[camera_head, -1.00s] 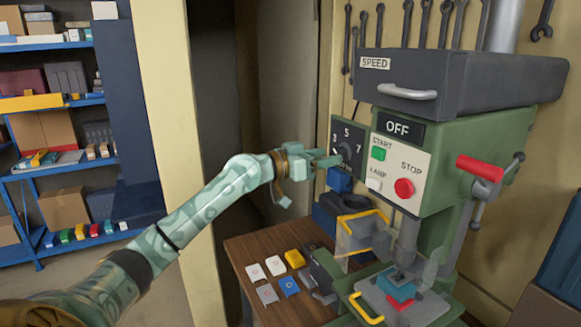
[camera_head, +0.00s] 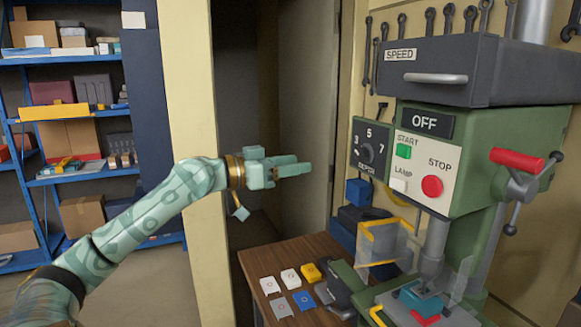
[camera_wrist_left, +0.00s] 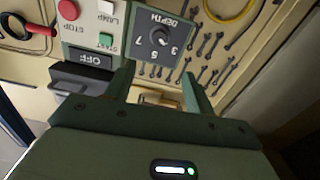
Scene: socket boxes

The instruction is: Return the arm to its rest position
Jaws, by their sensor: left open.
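My left arm comes in from the left in the head view, and its gripper (camera_head: 290,166) is held in the air in front of the dark doorway. It points to the right, toward the drill press (camera_head: 470,180), and is apart from it. In the left wrist view my left gripper (camera_wrist_left: 160,88) shows two spread fingers with nothing between them. The dark depth dial (camera_head: 367,153) lies beyond the fingertips, and it also shows upside down in the left wrist view (camera_wrist_left: 159,38). My right gripper is not in view.
A wooden bench (camera_head: 258,262) below holds several small coloured cards and blocks. The press has a start button (camera_head: 404,151), a stop button (camera_head: 432,186) and a red-handled lever (camera_head: 517,160). Blue shelving (camera_head: 90,111) stands at the left. Free air lies around the arm.

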